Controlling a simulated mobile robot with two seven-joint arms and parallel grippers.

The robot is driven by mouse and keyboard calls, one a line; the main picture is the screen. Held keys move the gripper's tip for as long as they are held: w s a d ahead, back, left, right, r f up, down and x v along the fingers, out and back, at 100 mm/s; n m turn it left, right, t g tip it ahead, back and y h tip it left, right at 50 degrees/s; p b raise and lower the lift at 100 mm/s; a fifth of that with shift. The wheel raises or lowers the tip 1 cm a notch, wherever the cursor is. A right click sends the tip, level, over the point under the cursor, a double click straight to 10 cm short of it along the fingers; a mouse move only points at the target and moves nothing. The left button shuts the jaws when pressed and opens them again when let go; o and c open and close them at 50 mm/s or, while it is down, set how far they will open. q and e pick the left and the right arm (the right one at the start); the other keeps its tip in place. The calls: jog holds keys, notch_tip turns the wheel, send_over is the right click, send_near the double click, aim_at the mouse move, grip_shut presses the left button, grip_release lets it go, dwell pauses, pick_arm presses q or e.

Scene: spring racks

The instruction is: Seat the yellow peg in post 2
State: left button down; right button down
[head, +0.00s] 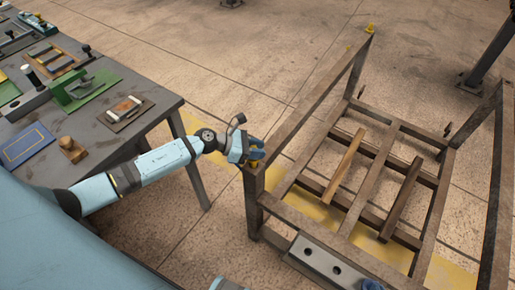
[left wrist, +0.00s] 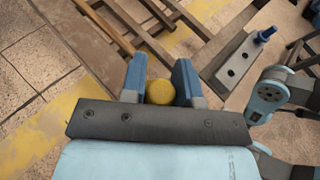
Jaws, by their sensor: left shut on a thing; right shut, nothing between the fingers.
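My left gripper (head: 256,153) is shut on the yellow peg (head: 253,163), directly over the top of the rack's near left corner post (head: 252,185). In the left wrist view the round yellow end of the peg (left wrist: 159,92) sits between the two blue fingers (left wrist: 159,80). The peg's lower end is hidden, so I cannot tell whether it is in the post or just above it. No post number is readable. My right gripper is out of view; a part of my right arm (left wrist: 272,92) shows in the left wrist view.
A metal plate with holes (head: 322,262) lies at the rack's near side, with a blue piece (head: 371,284) at its right end. Another yellow piece (head: 370,28) tops the far left post. A grey workbench (head: 100,150) with tools stands at left. Open floor lies behind.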

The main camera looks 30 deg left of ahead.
pick_arm(q)
jog(key=shift+f+b, duration=0.4)
pick_arm(e)
jog(key=shift+w, duration=0.1)
pick_arm(q)
jog(key=shift+f, duration=0.1)
pick_arm(e)
jog(key=shift+f, duration=0.15)
pick_arm(q)
jog(key=shift+f+b, duration=0.4)
jog(key=shift+b, duration=0.1)
pick_arm(e)
jog(key=shift+s+f, duration=0.25)
jog(key=shift+f, duration=0.2)
pick_arm(q)
jog(key=shift+f, duration=0.1)
jog(key=shift+f+b, duration=0.6)
jog(key=shift+b, duration=0.05)
pick_arm(e)
jog(key=shift+w+a, duration=0.1)
jog(key=shift+w, duration=0.1)
pick_arm(q)
jog(key=shift+f+b, duration=0.65)
jog(key=shift+f, duration=0.05)
pick_arm(e)
jog(key=shift+f, duration=0.4)
